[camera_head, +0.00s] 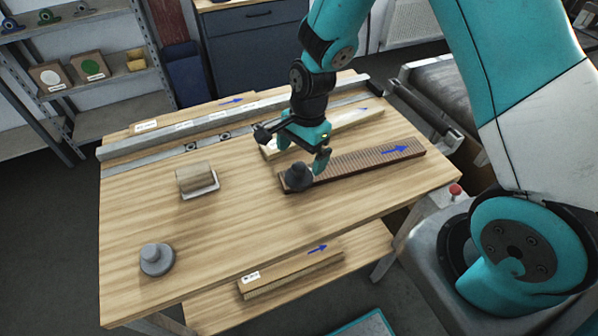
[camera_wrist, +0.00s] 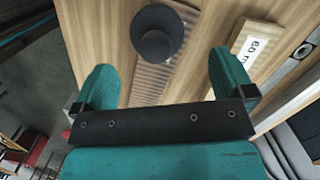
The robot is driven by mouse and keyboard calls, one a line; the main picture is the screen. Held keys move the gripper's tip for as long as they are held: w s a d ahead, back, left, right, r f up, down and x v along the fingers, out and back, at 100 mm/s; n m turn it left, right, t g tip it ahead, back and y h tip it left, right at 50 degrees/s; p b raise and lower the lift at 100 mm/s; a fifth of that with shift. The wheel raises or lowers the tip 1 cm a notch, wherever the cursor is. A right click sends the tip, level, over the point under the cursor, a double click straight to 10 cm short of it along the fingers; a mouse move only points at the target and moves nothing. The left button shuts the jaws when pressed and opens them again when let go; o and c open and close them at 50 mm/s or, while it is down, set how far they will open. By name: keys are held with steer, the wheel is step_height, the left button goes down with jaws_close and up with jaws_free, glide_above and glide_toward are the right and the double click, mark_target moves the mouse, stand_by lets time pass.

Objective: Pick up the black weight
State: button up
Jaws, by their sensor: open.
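The black weight (camera_head: 297,178), dark and round with a knob on top, stands upright on the left end of a brown ribbed board (camera_head: 365,163). In the wrist view the weight (camera_wrist: 157,42) shows near the top, ahead of the gap between my fingers. My gripper (camera_head: 303,156) is open and empty above the ribbed board, close to the weight. In the wrist view both teal fingers of my gripper (camera_wrist: 163,78) are spread apart, with the ribbed board (camera_wrist: 150,82) beneath them. I see no contact with the weight.
A lighter grey weight (camera_head: 157,260) stands at the front left of the wooden table (camera_head: 225,225). A wooden block (camera_head: 195,177) sits on a pale base at the left. A pale board (camera_head: 347,127) lies behind the ribbed board. A metal rail (camera_head: 215,123) runs along the back.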

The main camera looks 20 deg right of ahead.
mark_target(299, 166)
steer(key=shift+s+a+f+p, duration=0.2)
steer(key=shift+f+p, duration=0.2)
steer(key=shift+f, duration=0.5)
steer(key=shift+s+a+f+p, duration=0.1)
steer(key=shift+a+f+p, duration=0.2)
steer(key=shift+f, duration=0.65)
steer(key=shift+s+a+f+p, duration=0.15)
steer(key=shift+f+p, duration=0.3)
steer(key=shift+f, duration=0.45)
steer(key=c, duration=1.2)
steer(key=shift+c, duration=0.5)
steer(key=shift+r, duration=0.15)
